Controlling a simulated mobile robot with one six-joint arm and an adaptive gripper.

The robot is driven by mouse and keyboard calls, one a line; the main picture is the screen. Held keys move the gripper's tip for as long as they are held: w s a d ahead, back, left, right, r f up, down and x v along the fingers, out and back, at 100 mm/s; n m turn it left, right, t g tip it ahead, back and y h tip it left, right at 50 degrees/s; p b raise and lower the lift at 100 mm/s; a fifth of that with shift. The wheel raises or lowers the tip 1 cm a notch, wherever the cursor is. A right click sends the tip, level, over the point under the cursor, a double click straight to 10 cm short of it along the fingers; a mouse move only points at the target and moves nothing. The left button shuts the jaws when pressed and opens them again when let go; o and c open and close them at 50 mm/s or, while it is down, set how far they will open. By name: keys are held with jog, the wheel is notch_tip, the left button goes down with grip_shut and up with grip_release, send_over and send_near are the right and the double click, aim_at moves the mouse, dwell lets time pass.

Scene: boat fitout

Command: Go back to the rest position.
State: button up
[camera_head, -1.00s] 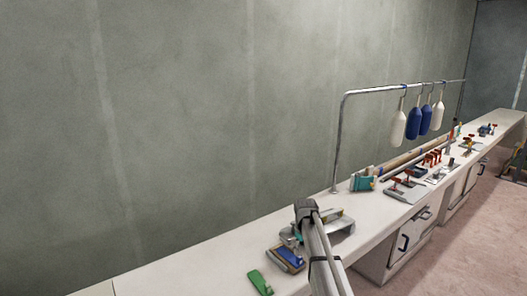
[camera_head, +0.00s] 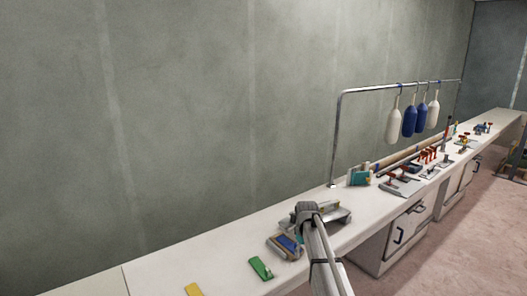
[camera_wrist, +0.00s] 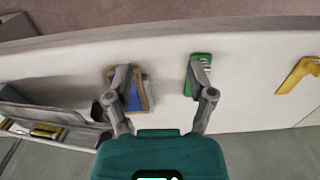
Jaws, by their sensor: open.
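My gripper (camera_wrist: 160,82) is open and empty in the wrist view, its two fingers spread above the white bench (camera_wrist: 235,60). The left finger overlaps a blue and brown block-like item (camera_wrist: 146,92). The right finger partly covers a green item (camera_wrist: 201,60). In the head view my arm reaches over the bench (camera_head: 215,258) from the bottom, and the fingers cannot be made out there. The blue item (camera_head: 285,246) and the green item (camera_head: 261,268) lie to the left of the arm.
A yellow item (camera_head: 193,289) lies farther left on the bench. A grey tray-like item (camera_wrist: 45,120) shows at the wrist view's left. A metal rail (camera_head: 337,140) with hanging white and blue fenders (camera_head: 409,120) stands behind. Clamps and tools (camera_head: 400,185) fill the far bench. The wall is bare.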

jog(key=s+d+m, duration=0.1)
jog(key=s+m, duration=0.5)
jog(key=s, duration=2.3)
jog(key=shift+d+r+m+p, duration=0.3)
jog(key=shift+r+m+p, duration=0.1)
jog(key=shift+r, duration=0.05)
jog(key=shift+c, duration=0.8)
jog(key=shift+s, duration=0.15)
